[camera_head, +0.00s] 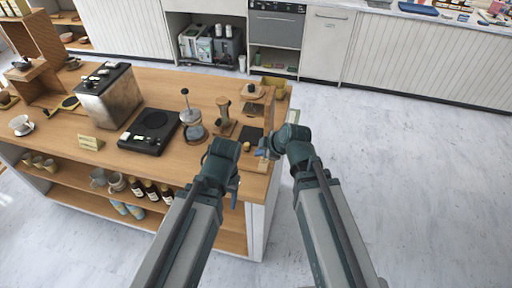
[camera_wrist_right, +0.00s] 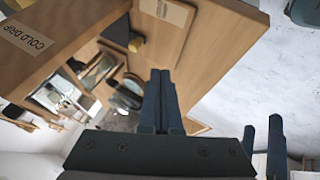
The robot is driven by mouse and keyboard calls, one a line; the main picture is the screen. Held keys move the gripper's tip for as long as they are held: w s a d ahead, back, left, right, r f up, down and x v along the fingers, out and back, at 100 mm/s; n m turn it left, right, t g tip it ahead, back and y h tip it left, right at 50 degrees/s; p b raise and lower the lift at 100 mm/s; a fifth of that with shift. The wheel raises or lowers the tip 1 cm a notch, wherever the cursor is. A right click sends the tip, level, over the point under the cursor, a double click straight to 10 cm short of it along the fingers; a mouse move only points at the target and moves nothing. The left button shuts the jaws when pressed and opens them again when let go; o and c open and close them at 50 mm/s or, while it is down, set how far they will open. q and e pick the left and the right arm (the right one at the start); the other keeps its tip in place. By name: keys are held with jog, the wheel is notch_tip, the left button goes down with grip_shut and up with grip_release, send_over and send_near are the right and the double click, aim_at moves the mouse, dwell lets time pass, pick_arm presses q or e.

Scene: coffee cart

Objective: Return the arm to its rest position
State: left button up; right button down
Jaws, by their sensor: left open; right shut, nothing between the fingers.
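My left arm comes in over the front right end of the wooden counter (camera_head: 165,135). Its gripper (camera_head: 233,192) points down beside the counter's front edge, small and partly hidden by the arm; it is open and empty. My right gripper (camera_head: 264,153) is at the counter's right end, near a small upright wooden board. In the right wrist view the two dark fingers of my right gripper (camera_wrist_right: 161,80) are pressed together with nothing between them. Neither gripper visibly holds anything.
A "COLD DRIP" sign (camera_wrist_right: 25,38) shows in the right wrist view. Bottles and cups fill the shelf below. The floor (camera_head: 400,160) to the right is clear.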

dwell(0.3)
jog(key=s+f+m+g+h, duration=0.4)
jog(key=s+m+g+h, duration=0.1)
jog(key=s+m, duration=0.7)
jog(key=shift+s+g+h, duration=0.4)
jog(key=shift+s+g, duration=0.3)
jog(key=shift+s, duration=0.7)
jog(key=shift+a+f, duration=0.1)
dwell(0.5)
